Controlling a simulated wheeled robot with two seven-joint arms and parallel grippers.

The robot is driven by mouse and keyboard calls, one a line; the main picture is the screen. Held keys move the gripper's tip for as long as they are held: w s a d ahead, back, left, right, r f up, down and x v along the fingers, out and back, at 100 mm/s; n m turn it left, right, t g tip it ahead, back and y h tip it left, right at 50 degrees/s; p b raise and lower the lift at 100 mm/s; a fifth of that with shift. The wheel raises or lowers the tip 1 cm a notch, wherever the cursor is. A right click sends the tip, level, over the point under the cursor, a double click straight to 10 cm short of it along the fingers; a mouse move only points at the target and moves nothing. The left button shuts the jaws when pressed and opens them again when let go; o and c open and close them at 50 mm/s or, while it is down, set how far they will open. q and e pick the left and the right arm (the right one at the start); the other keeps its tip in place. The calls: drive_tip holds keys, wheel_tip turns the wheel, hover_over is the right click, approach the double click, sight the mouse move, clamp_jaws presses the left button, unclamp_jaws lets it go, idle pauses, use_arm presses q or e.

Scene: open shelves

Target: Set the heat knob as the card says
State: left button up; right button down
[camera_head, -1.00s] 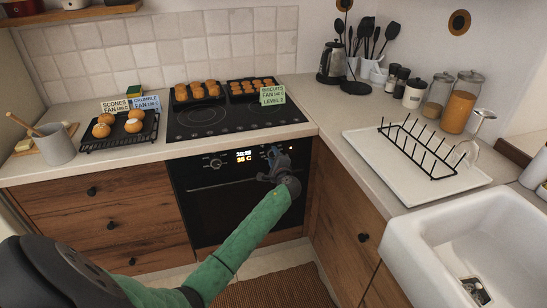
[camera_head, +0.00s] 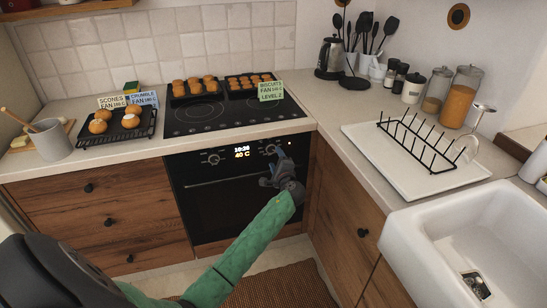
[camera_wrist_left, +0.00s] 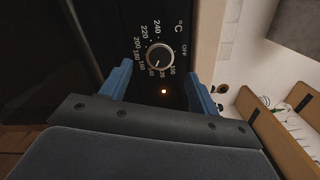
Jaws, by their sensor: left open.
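The black oven (camera_head: 215,205) stands under the hob. Its heat knob (camera_wrist_left: 159,56) shows in the left wrist view inside a ring of white numbers, with its pale mark toward the lower left; the exact number is unclear. My left gripper (camera_wrist_left: 160,82) is open, with one blue finger on each side of the knob's line; contact cannot be told. In the head view my left gripper (camera_head: 277,168) is at the right of the oven's control panel and partly covers it. The biscuits card (camera_head: 270,91) reads fan and level 2; its temperature is hard to read. My right gripper is out of view.
A scones card (camera_head: 118,102) and a crumble card (camera_head: 144,99) stand behind a rack (camera_head: 105,139) of buns. Two dark trays of biscuits lie on the hob (camera_head: 225,120).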

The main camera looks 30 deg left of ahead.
use_arm(q)
drive_tip(key=shift+v, duration=1.25)
drive_tip(key=s+d+f+n+g+h, duration=0.25)
drive_tip(key=s+d+n+h, duration=0.3)
drive_tip(key=s+d, duration=0.55)
drive_tip(key=s+d+f+n+g+h, duration=0.1)
drive_tip(key=s+d+n+g+h, duration=0.25)
drive_tip(key=s+d+h, duration=0.55)
drive_tip(key=s+d+f+g, duration=0.1)
drive_tip(key=s+d+f, duration=0.2)
drive_tip(key=s, duration=0.6)
drive_tip(key=s+d+f+g, duration=0.1)
drive_tip(key=s+d+f, duration=0.3)
drive_tip(key=s, duration=0.6)
drive_tip(key=s+d+f+g, duration=0.1)
drive_tip(key=s+d+f, duration=0.2)
drive_tip(key=s, duration=0.7)
drive_tip(key=d+h, duration=0.1)
drive_tip(key=d, duration=0.1)
drive_tip(key=shift+d+f+g, duration=0.3)
drive_tip(key=shift+f, duration=0.05)
